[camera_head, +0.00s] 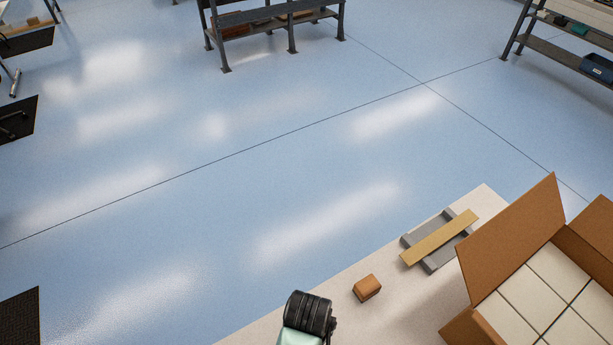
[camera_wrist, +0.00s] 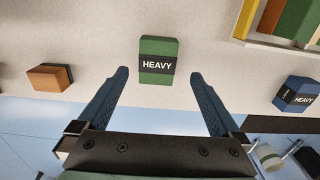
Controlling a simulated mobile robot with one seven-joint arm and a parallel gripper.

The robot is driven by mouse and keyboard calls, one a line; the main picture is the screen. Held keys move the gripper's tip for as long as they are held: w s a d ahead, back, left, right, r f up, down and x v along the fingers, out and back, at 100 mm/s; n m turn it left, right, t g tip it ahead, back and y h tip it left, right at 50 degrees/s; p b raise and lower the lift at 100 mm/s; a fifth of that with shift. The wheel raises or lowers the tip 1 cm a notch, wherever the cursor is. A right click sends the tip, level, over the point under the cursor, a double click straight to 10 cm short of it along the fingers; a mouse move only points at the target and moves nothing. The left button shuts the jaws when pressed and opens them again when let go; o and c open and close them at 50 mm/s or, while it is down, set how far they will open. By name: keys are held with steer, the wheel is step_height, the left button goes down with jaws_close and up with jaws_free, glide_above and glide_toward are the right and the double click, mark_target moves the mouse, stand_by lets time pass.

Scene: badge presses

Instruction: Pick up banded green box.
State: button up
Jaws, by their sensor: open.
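The banded green box (camera_wrist: 158,48) shows in the wrist view on the pale table top, upper middle, with a black band reading "HEAVY". My gripper (camera_wrist: 158,76) is open, its two blue fingers pointing up the picture. The left and right fingertips lie to either side of the box's lower part as seen, with a gap on each side. I cannot tell how far the fingers are above the table. The green box is not seen in the head view, where a dark part of my arm shows at the bottom middle.
A brown box (camera_wrist: 50,77) stands left of the gripper; a brown box (camera_head: 367,288) shows in the head view. A blue banded box (camera_wrist: 298,94) is at right, below a tray (camera_wrist: 243,18) of coloured pieces. An open carton (camera_head: 512,226) of white boxes stands beside a grey rack (camera_head: 411,240).

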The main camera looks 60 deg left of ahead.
steer(key=shift+w+a+f, duration=0.1)
steer(key=shift+a+f, duration=0.1)
steer(key=shift+f, duration=1.95)
steer(key=shift+w+a+f, duration=0.1)
steer(key=shift+a+f, duration=0.05)
steer(key=shift+f, duration=1.95)
jaws_close()
